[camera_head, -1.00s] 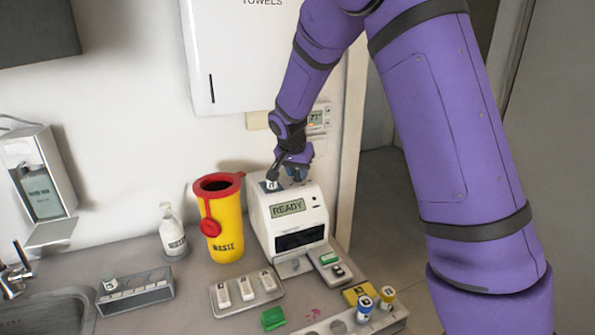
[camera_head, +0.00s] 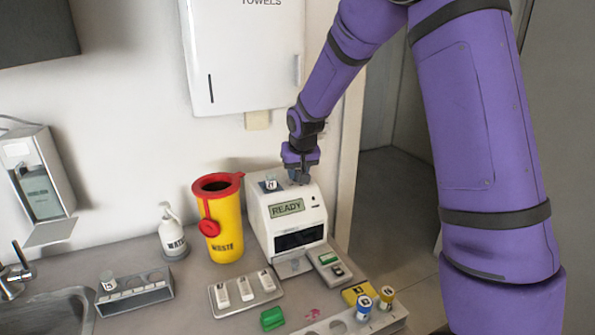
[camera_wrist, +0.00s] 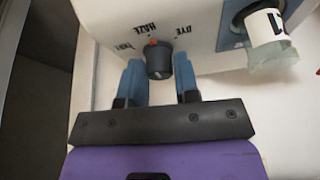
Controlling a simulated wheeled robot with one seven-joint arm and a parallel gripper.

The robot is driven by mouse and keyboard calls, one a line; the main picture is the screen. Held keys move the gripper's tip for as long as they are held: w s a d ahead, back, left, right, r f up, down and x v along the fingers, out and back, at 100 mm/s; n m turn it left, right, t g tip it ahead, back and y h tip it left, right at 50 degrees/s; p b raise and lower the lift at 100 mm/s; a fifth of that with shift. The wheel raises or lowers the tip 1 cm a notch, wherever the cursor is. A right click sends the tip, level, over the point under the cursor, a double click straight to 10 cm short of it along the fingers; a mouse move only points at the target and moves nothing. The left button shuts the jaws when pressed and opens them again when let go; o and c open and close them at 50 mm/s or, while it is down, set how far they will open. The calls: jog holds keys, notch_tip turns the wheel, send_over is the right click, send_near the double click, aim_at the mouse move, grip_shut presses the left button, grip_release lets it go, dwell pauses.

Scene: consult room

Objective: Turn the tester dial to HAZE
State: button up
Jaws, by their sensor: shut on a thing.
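The tester (camera_head: 262,222) is a white box on the counter with a display reading READY. Its dial (camera_wrist: 159,66) is a dark round knob with an orange-red mark, seen in the wrist view; in the head view my gripper hides it. The mark points at the dot by the HAZE label (camera_wrist: 145,28), with the DYE label (camera_wrist: 176,30) to its right and another label to the left, too small to read. My gripper (camera_wrist: 159,64) is shut on the dial, one blue finger on each side. It also shows above the tester's top right in the head view (camera_head: 300,178).
A labelled vial (camera_head: 270,184) stands in the tester's top, close beside my gripper; it also shows in the wrist view (camera_wrist: 264,25). A yellow waste bin (camera_head: 227,240) stands left of the tester. Trays and small vials (camera_head: 364,304) lie in front. Open floor is at right.

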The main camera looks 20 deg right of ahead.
dwell(0.4)
jog(key=o, duration=0.9)
jog(key=shift+c, duration=0.2)
jog(key=v, duration=1)
jog(key=shift+r, duration=0.4)
jog(key=shift+s, duration=0.2)
jog(key=s+r, duration=0.4)
jog(key=s, duration=0.5)
jog(key=s+r, duration=0.5)
jog(key=s, duration=0.4)
jog(key=s+f+n, duration=0.1)
jog(key=s, duration=1.5)
jog(key=shift+a+n+t+y, duration=0.3)
jog(key=shift+a, duration=0.15)
